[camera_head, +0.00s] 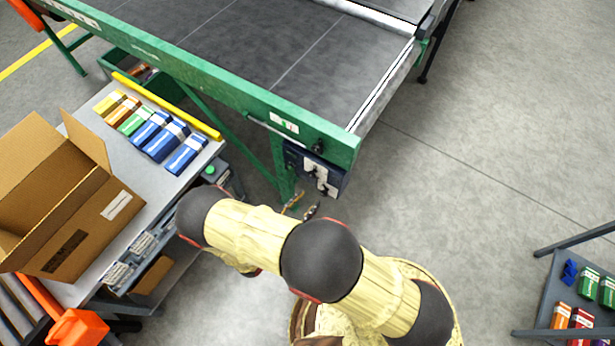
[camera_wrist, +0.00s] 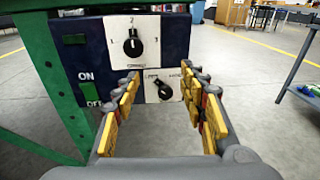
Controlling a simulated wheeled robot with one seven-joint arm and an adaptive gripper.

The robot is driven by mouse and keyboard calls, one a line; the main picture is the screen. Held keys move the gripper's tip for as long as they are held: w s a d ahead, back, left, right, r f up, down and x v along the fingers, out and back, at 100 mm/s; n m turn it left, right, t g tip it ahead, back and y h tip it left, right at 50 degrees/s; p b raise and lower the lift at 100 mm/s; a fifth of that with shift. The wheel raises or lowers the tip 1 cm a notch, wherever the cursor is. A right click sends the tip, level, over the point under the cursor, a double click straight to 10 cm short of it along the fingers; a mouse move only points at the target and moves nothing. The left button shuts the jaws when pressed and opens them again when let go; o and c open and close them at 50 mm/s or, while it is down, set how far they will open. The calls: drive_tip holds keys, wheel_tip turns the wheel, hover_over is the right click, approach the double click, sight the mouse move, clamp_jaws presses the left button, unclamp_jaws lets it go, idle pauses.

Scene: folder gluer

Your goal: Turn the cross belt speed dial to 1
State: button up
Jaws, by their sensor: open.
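A dark blue control box (camera_wrist: 80,62) hangs on the green machine frame. Its upper white plate carries a black dial (camera_wrist: 133,43) marked with numbers, 1 at left; its pointer is up, near the top mark. The small word below it is too blurred to read surely. A second black dial (camera_wrist: 163,90) sits on the lower plate, its pointer tilted up-left. My gripper (camera_wrist: 160,72) is open and empty, its fingers in front of the box at the lower plate's height, below the upper dial. In the head view my gripper (camera_head: 301,206) is just below the control box (camera_head: 330,182).
A green ON/OFF switch (camera_wrist: 90,93) is on the box, left of the lower dial. The green-framed conveyor (camera_head: 250,95) stands above. A table (camera_head: 188,185) with a cardboard box (camera_head: 85,215) and small cartons is at left.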

sight(311, 176)
drive_tip(key=shift+n+t+y, duration=0.3)
drive_tip(key=shift+t+y, duration=0.1)
drive_tip(key=shift+t, duration=0.4)
drive_tip(key=w, duration=0.2)
drive_tip(key=w+d+r+b, duration=0.1)
drive_tip(key=w, duration=0.2)
drive_tip(key=w+d+r+b, duration=0.1)
drive_tip(key=w, duration=0.2)
drive_tip(key=shift+w, duration=0.15)
drive_tip(key=c, duration=0.3)
drive_tip(key=c, duration=0.8)
